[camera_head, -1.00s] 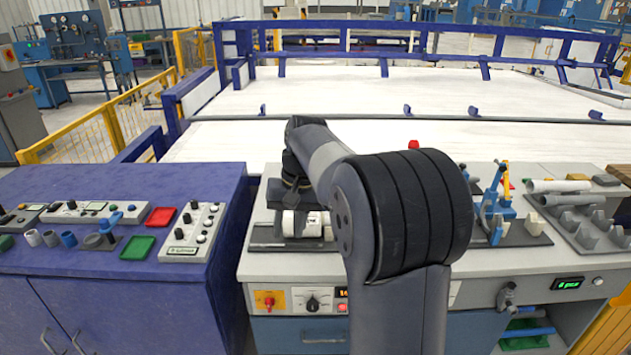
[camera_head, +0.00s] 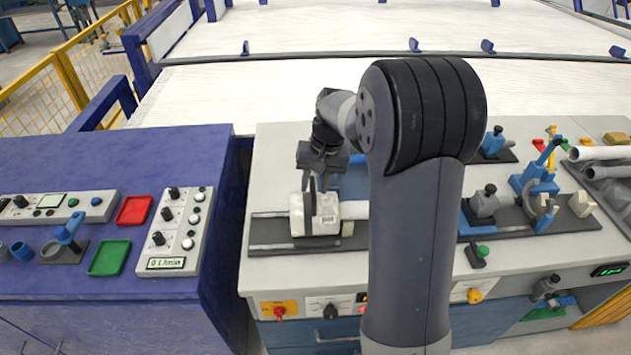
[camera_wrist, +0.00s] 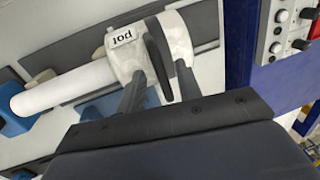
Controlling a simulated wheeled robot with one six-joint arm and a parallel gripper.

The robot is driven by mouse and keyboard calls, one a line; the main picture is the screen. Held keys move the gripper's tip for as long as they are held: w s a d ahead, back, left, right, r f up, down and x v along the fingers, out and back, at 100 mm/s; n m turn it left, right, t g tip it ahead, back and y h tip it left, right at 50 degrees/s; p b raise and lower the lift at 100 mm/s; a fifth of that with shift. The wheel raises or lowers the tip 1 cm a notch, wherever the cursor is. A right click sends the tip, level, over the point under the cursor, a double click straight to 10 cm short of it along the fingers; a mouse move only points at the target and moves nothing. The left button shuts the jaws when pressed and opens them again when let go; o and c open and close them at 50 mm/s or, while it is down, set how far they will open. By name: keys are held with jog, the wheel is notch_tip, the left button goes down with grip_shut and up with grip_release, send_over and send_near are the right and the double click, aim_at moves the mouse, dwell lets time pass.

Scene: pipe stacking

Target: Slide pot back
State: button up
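The pot (camera_head: 322,223), a white block labelled "pot", sits on a dark base plate (camera_head: 271,232) on the grey bench. It also shows in the wrist view (camera_wrist: 126,53), with a dark upright handle (camera_wrist: 158,58) and a white tube (camera_wrist: 62,89) running out from one side. My gripper (camera_head: 314,183) points down over the pot. In the wrist view my gripper (camera_wrist: 157,83) has its two fingers apart, one on each side of the handle. A gap shows between fingers and handle; contact is not clear.
A blue bench (camera_head: 60,165) with a control box (camera_head: 178,232) and red tray (camera_head: 134,210) is on the left. Blue clamps (camera_head: 536,180) and grey pipes (camera_head: 600,153) are on the right. A white conveyor surface (camera_head: 330,88) lies behind.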

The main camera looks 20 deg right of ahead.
grip_shut()
dwell(0.6)
